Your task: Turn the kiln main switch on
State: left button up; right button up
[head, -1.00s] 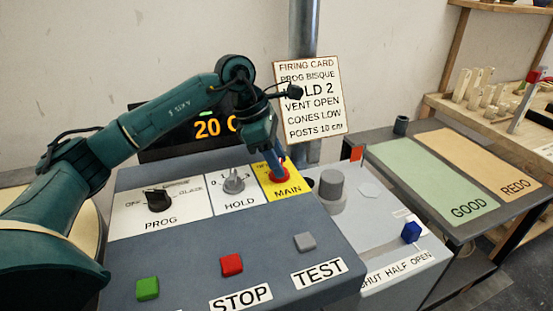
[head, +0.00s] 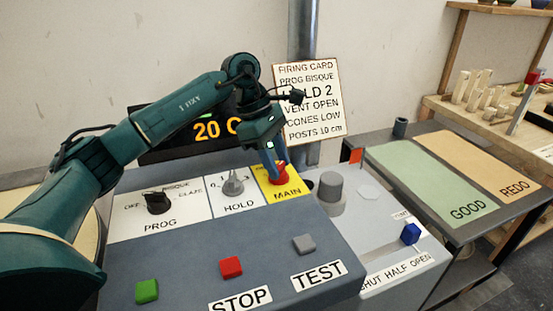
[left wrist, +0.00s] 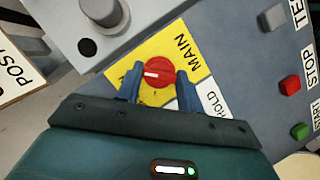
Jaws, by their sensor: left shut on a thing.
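The main switch is a red rotary knob (left wrist: 157,73) with a white pointer line, on a yellow plate marked MAIN (left wrist: 172,50). In the head view the red knob (head: 280,176) is partly covered by my gripper. My left gripper (head: 275,172) comes down on the knob from above. In the left wrist view its two blue fingers (left wrist: 158,80) stand on opposite sides of the knob and are shut on it. The knob's pointer lies roughly across from finger to finger. My right gripper is in neither view.
The panel (head: 190,262) also bears a black PROG knob (head: 158,202), a grey HOLD knob (head: 233,186), and green (head: 147,291), red (head: 231,267) and grey (head: 304,244) buttons. A grey cylinder (head: 331,190) stands close right of the main switch. A display (head: 180,135) and firing card (head: 308,103) are behind.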

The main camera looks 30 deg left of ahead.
pick_arm(q)
jog(key=o, duration=1)
jog(key=v, duration=1.3)
jog(key=shift+r, duration=0.15)
